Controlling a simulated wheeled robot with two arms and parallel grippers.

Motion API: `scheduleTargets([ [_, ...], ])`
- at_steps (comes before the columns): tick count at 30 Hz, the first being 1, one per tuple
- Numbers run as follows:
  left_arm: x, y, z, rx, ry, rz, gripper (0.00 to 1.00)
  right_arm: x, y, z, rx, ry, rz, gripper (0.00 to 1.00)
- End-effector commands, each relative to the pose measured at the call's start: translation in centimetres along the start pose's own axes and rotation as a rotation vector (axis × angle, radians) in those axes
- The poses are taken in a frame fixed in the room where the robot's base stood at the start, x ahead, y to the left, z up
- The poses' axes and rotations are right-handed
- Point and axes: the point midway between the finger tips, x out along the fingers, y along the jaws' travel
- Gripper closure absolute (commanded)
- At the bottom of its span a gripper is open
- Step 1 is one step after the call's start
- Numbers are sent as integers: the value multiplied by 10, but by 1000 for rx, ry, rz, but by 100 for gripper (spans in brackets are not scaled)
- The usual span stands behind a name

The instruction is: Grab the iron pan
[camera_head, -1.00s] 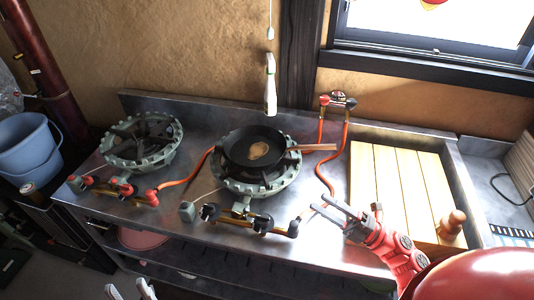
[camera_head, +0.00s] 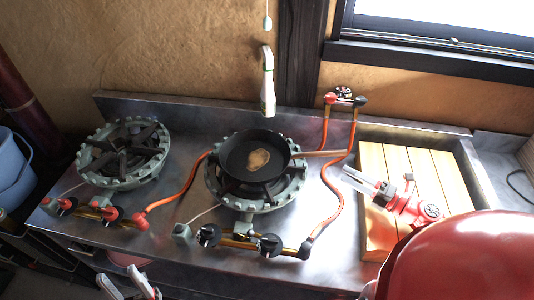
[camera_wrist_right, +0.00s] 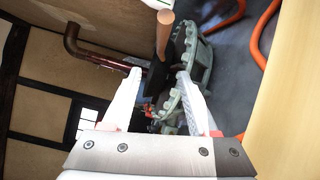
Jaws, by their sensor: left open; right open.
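The black iron pan (camera_head: 240,150) sits on the right-hand gas burner (camera_head: 270,203), with something brown in its middle. Its wooden handle (camera_head: 325,154) points right, towards my right gripper. My right gripper (camera_head: 350,179) is open and empty, to the right of the handle end and apart from it. In the right wrist view, the handle (camera_wrist_right: 164,35) and the dark pan side (camera_wrist_right: 166,72) show beyond and between the open fingers (camera_wrist_right: 160,82). My left gripper (camera_head: 128,286) is open at the bottom edge, in front of the counter and far from the pan.
A second burner (camera_head: 124,152) stands empty at left. Orange gas hoses (camera_head: 335,200) loop near the handle. A wooden slatted board (camera_head: 376,235) lies under my right arm. A white-green bottle-like object (camera_head: 267,85) hangs behind the pan. A blue bucket (camera_head: 10,170) stands far left.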

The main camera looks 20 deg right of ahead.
Motion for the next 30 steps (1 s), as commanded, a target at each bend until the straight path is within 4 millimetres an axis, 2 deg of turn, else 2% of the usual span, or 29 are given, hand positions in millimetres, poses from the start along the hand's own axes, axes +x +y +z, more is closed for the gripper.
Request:
scheduleTargets([
  [3, 12, -1, -2, 0, 0, 0, 50, 32, 6, -1, -1, 7, 6, 41],
  [9, 22, -1, -4, 0, 0, 0, 50, 71, 5, 0, -2, 5, 5, 41],
  [17, 30, -2, -5, 0, 0, 0, 50, 92, 4, 3, -2, 1, 4, 41],
  [24, 45, -2, -8, 0, 0, 0, 50, 128, 2, 7, -1, 2, 4, 41],
  [30, 46, -2, -8, 0, 0, 0, 50, 136, -1, 7, -2, 2, 2, 41],
])
